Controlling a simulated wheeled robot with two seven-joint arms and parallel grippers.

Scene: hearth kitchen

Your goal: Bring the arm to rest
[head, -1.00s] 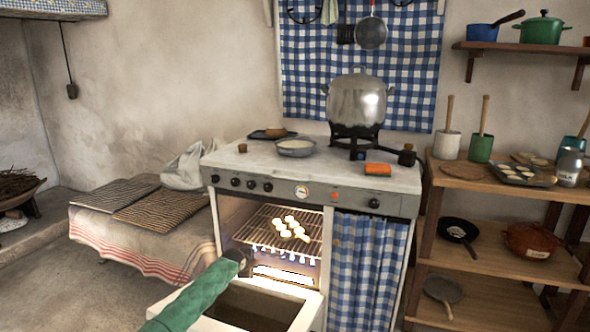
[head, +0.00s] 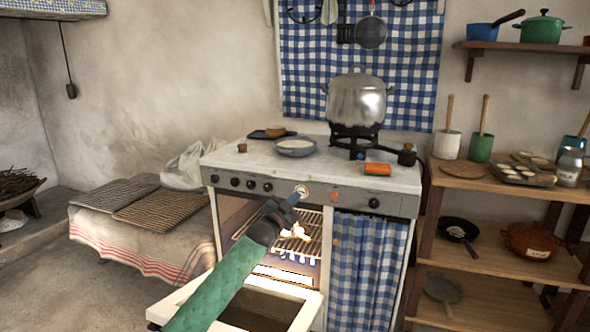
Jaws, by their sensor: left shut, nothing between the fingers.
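My left arm, in a green sleeve, comes up from the bottom of the head view. My left gripper (head: 291,199) is shut and empty, in front of the upper part of the oven opening. It hides part of the rack (head: 312,220) and some of the pale pieces of food (head: 297,232) on it. The oven door (head: 304,313) hangs open below the arm. My right gripper is not in view.
The stove top (head: 236,160) holds a large steel pot (head: 357,101), a bowl (head: 295,146) and an orange block (head: 377,169). Blue flames burn under the rack. A wooden shelf unit (head: 490,313) stands at the right. A cloth-covered bench (head: 110,239) is at the left.

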